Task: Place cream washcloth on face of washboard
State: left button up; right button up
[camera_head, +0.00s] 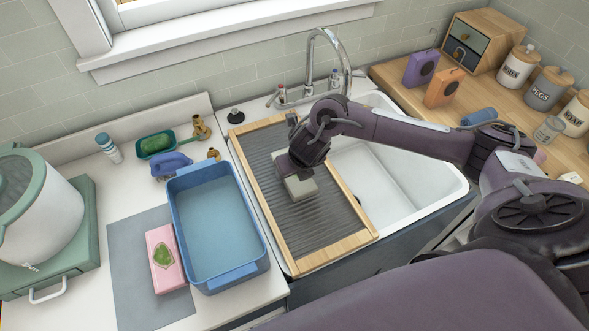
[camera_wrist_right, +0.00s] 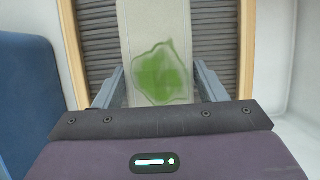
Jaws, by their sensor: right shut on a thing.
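The cream washcloth (camera_head: 301,188) is a small folded block at the middle of the washboard. In the right wrist view the washcloth (camera_wrist_right: 137,22) shows a green stain on its upper face. My right gripper (camera_wrist_right: 159,88) is shut on it, with one finger on each side. In the head view my right gripper (camera_head: 296,172) is over the ribbed face. The washboard (camera_head: 319,258) has a grey ribbed face and a wooden frame, and lies across the left part of the sink. I cannot tell whether the cloth touches the ribs. My left gripper is not in view.
A blue basin (camera_head: 262,270) stands left of the washboard. A pink cloth with a green stain (camera_head: 163,271) lies on a grey mat (camera_head: 130,285). The faucet (camera_head: 345,62) rises behind. The white sink basin (camera_head: 430,192) is open to the right.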

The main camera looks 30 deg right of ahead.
jog(key=shift+f, duration=0.3)
jog(key=shift+f, duration=0.15)
jog(key=o, duration=1.1)
